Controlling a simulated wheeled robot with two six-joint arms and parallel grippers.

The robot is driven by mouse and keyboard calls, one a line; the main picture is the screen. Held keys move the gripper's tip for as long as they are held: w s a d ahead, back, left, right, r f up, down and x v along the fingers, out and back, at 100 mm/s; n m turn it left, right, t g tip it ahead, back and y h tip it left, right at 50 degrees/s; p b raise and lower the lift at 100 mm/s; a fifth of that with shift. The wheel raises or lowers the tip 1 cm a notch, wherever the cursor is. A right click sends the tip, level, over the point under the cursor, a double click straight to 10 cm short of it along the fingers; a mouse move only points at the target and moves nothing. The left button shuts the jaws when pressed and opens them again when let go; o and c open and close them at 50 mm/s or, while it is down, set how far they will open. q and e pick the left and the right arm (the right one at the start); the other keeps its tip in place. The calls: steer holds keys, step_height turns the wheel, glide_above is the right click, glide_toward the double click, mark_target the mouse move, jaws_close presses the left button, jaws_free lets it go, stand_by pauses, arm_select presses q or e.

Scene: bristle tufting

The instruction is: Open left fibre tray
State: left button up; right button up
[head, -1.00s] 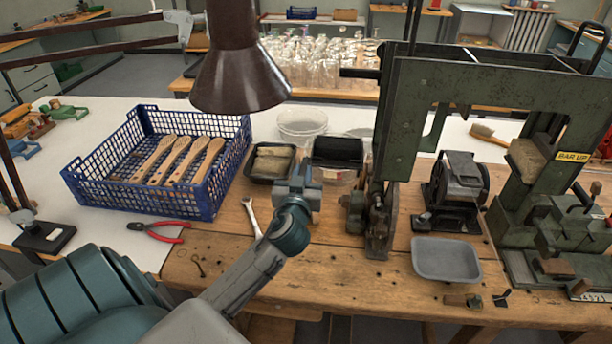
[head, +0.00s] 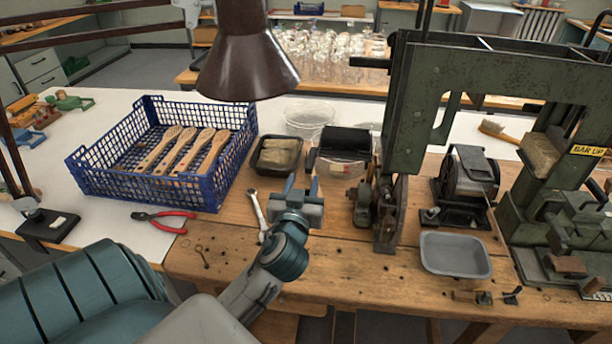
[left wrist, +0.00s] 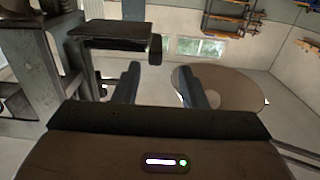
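A small dark tray (head: 256,167) with pale tan fibre bundles (head: 280,154) sits on the bench to the right of the blue basket. Right of it is a second container with black fibre (head: 346,141) and a clear front (head: 343,170). I cannot tell whether either has a closed cover. My left gripper (head: 301,185) is just in front of these two, fingers pointing away and apart, with nothing between them. In the left wrist view the two dark fingers (left wrist: 160,86) also stand apart and empty; no tray is recognisable there. My right gripper is out of view.
A blue basket (head: 85,182) holds wooden brush handles. A wrench (head: 258,212) lies left of my gripper, red pliers (head: 165,217) further left. A brown lamp shade (head: 247,60) hangs above. The green press (head: 408,110) stands right, a grey dish (head: 455,254) in front.

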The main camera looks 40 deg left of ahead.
arm_select(q)
steer(key=shift+b+v, duration=0.3)
steer(key=shift+v, duration=1.3)
steer(key=s+d+f+m+g+h, duration=0.1)
steer(key=s+f+g, duration=0.1)
steer(key=f, duration=0.3)
steer(key=s+d+f+m+g+h, duration=0.1)
steer(key=s+f+g+h, duration=0.1)
steer(key=s+f, duration=0.1)
steer(key=s+d+f+m+g+h, duration=0.1)
steer(key=s+f+g, duration=0.1)
steer(key=f, duration=0.4)
steer(key=shift+s+d+f+h, duration=0.15)
steer(key=shift+s+f+h, duration=0.2)
steer(key=shift+s, duration=0.3)
steer(key=s+d+f+m+g+h, duration=0.45)
steer(key=s+d+f, duration=0.2)
steer(key=s, duration=0.35)
step_height(320, 180, down, 31)
steer(key=a+g, duration=0.2)
steer(key=a, duration=0.1)
steer(key=s+a+f+g, duration=0.1)
steer(key=s+f, duration=1.7)
steer(key=f, duration=0.1)
steer(key=shift+s+n, duration=0.25)
steer(key=shift+n, duration=0.1)
